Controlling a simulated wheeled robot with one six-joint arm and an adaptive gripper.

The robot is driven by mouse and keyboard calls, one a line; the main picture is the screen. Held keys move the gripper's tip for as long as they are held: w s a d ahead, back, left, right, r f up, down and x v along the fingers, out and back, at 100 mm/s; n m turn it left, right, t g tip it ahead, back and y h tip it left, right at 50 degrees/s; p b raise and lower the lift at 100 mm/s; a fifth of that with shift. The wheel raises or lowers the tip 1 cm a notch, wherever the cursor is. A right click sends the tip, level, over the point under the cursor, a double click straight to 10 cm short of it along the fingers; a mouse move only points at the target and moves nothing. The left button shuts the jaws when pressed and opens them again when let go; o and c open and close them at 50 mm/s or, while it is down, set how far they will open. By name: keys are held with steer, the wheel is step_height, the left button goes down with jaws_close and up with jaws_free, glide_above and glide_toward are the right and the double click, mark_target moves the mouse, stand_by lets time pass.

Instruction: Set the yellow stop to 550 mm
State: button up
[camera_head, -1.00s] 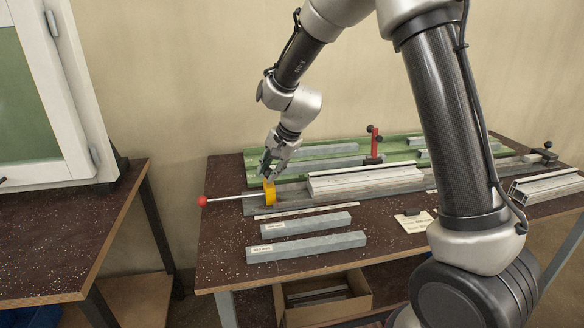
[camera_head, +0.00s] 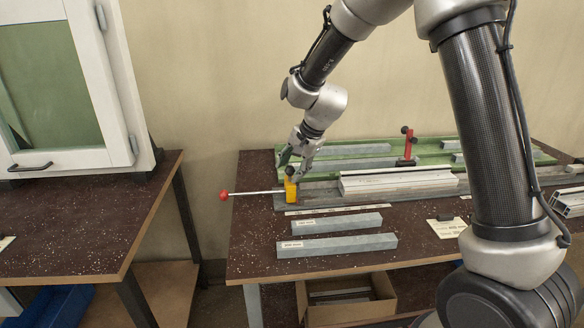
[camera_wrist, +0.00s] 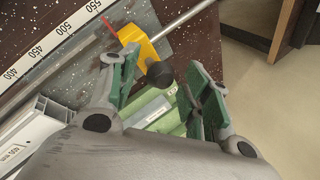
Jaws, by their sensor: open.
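The yellow stop (camera_head: 291,191) sits near the left end of the grey channel, with a rod ending in a red ball (camera_head: 223,196) reaching left from it. In the wrist view the stop (camera_wrist: 139,42) carries a black knob (camera_wrist: 160,74) and a red pointer (camera_wrist: 110,27). The pointer's tip lies close to the 550 mark of the white scale (camera_wrist: 50,44); I cannot read it exactly. My gripper (camera_head: 294,168) is just above the stop. Its green-padded fingers (camera_wrist: 160,85) are spread, with the knob between them in the wrist view and a gap beside it.
Pale profiles (camera_head: 398,183) lie along the channel right of the stop. A red upright clamp (camera_head: 408,147) stands behind on the green bed. Two grey bars (camera_head: 337,245) lie in front. A cardboard box (camera_head: 350,300) is under the bench. A white cabinet (camera_head: 70,85) stands left.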

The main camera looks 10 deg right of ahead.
steer(key=v, duration=1.2)
steer(key=s+d+r+n+h, duration=0.1)
steer(key=s+d+n, duration=0.3)
steer(key=s+d, duration=0.7)
steer(key=s+d+r+n+h, duration=0.2)
steer(key=s+d+r+n, duration=0.2)
steer(key=s+d, duration=0.8)
steer(key=s+n, duration=0.1)
steer(key=s, duration=0.6)
steer(key=shift+t+h, duration=0.3)
steer(key=shift+d, duration=0.1)
